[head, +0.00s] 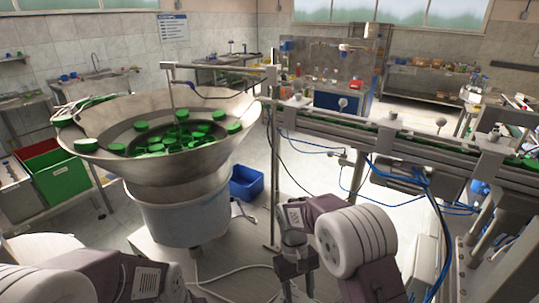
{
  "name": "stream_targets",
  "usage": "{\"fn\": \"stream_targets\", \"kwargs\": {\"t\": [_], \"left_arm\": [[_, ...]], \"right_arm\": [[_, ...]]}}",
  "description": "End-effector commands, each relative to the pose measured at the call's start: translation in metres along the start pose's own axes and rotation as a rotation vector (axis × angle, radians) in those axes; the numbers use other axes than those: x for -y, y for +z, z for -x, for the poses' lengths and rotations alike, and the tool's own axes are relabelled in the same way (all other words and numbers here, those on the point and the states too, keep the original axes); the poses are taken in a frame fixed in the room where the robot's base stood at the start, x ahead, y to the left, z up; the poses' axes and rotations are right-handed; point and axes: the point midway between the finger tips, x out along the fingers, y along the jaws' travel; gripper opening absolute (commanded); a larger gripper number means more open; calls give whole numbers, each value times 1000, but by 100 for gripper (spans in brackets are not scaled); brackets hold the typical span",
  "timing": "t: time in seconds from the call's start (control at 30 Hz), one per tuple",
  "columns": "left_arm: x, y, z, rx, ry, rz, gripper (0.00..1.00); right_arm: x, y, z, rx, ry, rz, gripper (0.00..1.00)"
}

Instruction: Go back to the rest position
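My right arm comes in at the bottom centre. Its gripper (297,288) points down, with a dark body and two fingers apart, and I see nothing between them; the tips are near the picture's bottom edge. My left arm (100,280) shows at the bottom left, and its gripper is below the picture's edge. The large metal feeder bowl (190,172) stands left of centre with several green caps (180,138) in it. Both arms are in front of the bowl, apart from its rim.
A conveyor (400,140) with blue hoses runs across the right side. A thin metal stand (274,160) rises between bowl and conveyor. A blue bin (246,182) is on the floor behind the bowl. Red (38,149) and green (62,180) bins stand at the left.

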Motion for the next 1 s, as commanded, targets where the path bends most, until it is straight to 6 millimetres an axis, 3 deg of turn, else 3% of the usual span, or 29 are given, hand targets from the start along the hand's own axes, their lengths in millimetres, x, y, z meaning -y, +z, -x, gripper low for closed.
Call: {"fn": "stream_targets", "kwargs": {"t": [0.07, 0.17, 0.3, 0.4, 0.57, 0.7, 1.0], "left_arm": [[0, 0, 0, 0, 0, 0, 36], [0, 0, 0, 0, 0, 0, 36], [0, 0, 0, 0, 0, 0, 36], [0, 0, 0, 0, 0, 0, 36], [0, 0, 0, 0, 0, 0, 36], [0, 0, 0, 0, 0, 0, 36], [0, 0, 0, 0, 0, 0, 36]], "right_arm": [[-22, 27, 22, -43, -22, -72, 49], [-41, 63, 30, -118, -46, -165, 49], [-52, 107, 19, -238, -65, -283, 49], [-50, 128, 2, -302, -69, -336, 49], [-44, 137, -23, -357, -68, -367, 49], [-48, 125, -18, -409, -62, -377, 49], [-48, 125, -18, -409, -62, -377, 49]]}}
